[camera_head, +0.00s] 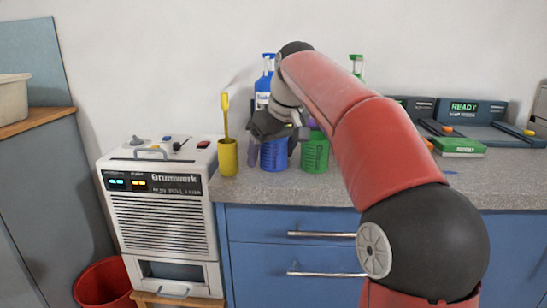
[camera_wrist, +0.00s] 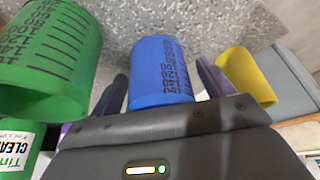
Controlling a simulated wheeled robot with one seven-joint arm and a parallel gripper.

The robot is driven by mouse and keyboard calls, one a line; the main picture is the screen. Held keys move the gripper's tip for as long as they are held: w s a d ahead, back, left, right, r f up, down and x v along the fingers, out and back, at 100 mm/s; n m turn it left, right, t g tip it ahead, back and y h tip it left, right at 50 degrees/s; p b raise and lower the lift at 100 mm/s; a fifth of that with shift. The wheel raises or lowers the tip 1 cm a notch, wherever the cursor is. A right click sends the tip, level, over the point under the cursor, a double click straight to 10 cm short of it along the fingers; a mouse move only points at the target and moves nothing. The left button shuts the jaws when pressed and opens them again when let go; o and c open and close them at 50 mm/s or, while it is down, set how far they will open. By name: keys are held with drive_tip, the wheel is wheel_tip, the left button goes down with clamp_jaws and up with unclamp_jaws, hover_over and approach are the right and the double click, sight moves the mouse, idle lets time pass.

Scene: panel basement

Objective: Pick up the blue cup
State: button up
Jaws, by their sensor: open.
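The blue cup (camera_head: 273,156) stands on the grey counter in the head view, between a yellow cup and a green cup. It has dark measuring marks. In the wrist view the blue cup (camera_wrist: 160,72) shows between the two fingers of my gripper (camera_wrist: 163,90), one finger on each side. My gripper (camera_head: 277,135) is open and reaches over the cup from above in the head view, hiding part of its top. I cannot tell whether either finger touches the cup.
A green cup (camera_head: 315,153) stands close on the right, and a yellow cup (camera_head: 228,158) with a yellow tool stands on the left. A blue-capped bottle (camera_head: 264,85) is behind. A white machine (camera_head: 160,215) stands left of the counter (camera_head: 330,188). Green-display devices (camera_head: 470,115) sit at the right.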

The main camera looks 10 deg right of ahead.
drive_tip(key=shift+f, duration=0.1)
drive_tip(key=c, duration=1.1)
drive_tip(key=shift+r, duration=0.2)
